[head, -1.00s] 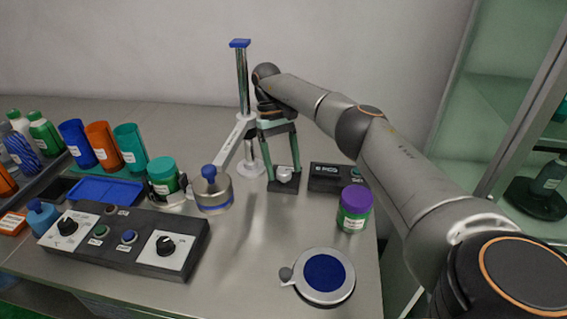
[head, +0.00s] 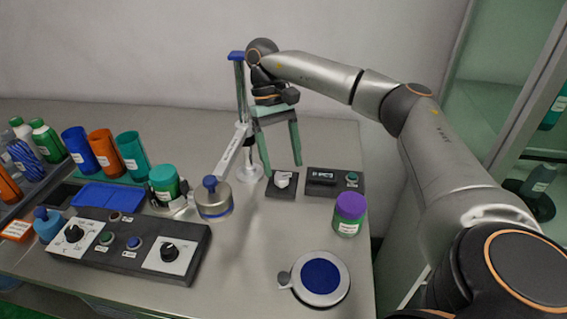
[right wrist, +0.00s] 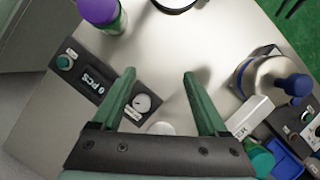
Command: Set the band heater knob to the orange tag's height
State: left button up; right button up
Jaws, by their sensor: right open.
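A small white knob (head: 282,180) sits on a dark box (head: 281,190) beside the stand; it also shows in the right wrist view (right wrist: 142,103). My right gripper (head: 282,167) is open and empty, its green fingers pointing down above and behind this knob. Two black knobs, one at the left (head: 74,233) and one at the right (head: 169,252), sit on white plates of a dark control panel (head: 128,262). The knob labels are too small to read, so I cannot tell which is the band heater knob. An orange piece with a white label (head: 16,228) lies at the far left. My left gripper is out of view.
A stand with a blue-topped post (head: 241,95) rises close beside my right gripper. A dark counter box (head: 335,183), a purple-lidded jar (head: 349,213) and a round blue-faced disc (head: 320,277) are at the right. A steel pot (head: 214,202) stands left of the post.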

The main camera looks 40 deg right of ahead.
jog(key=s+a+r, duration=0.3)
jog(key=s+a, duration=0.1)
jog(key=s, duration=0.1)
jog(key=shift+s+a, duration=0.15)
jog(key=shift+a, duration=0.05)
